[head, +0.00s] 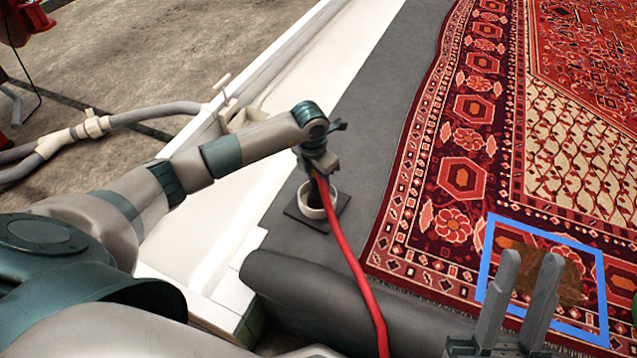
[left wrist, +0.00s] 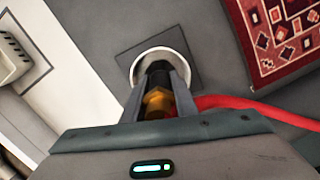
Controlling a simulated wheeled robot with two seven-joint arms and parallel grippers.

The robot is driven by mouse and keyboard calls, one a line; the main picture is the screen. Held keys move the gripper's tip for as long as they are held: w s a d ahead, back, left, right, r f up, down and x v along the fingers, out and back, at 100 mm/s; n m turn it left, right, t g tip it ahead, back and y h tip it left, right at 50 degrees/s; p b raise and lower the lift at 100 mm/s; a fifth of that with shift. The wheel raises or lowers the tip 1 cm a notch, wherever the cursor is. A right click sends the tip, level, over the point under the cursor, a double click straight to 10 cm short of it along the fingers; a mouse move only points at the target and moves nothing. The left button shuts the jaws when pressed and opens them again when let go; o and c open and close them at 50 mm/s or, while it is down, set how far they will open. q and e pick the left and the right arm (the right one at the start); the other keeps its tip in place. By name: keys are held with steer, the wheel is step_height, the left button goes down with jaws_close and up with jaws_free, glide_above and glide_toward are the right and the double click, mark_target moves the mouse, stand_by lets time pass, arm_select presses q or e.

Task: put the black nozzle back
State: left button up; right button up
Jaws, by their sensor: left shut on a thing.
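My left gripper (left wrist: 157,95) is shut on the black nozzle (left wrist: 158,76), with a brass fitting (left wrist: 158,102) between the fingers. A red hose (head: 352,262) runs from the gripper down and to the right. The nozzle points down at a white round cup (head: 331,198) on a dark square plate (left wrist: 182,40). Its tip overlaps the cup's opening in the left wrist view; how deep it reaches is hidden. My right gripper (head: 531,258) is open and empty, in front of the rug's lower corner in the head view.
A red patterned rug (head: 470,140) lies to the right, with a blue square outline (head: 487,262) around a brown stain (head: 565,284). A dark grey roll (head: 330,290) lies below the cup. A white ledge (head: 330,60) and a grey pipe (head: 150,115) are at left.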

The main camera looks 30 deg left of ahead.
stand_by(0.3)
arm_select(q)
steer(key=o, duration=1.1)
steer(key=shift+f, duration=0.1)
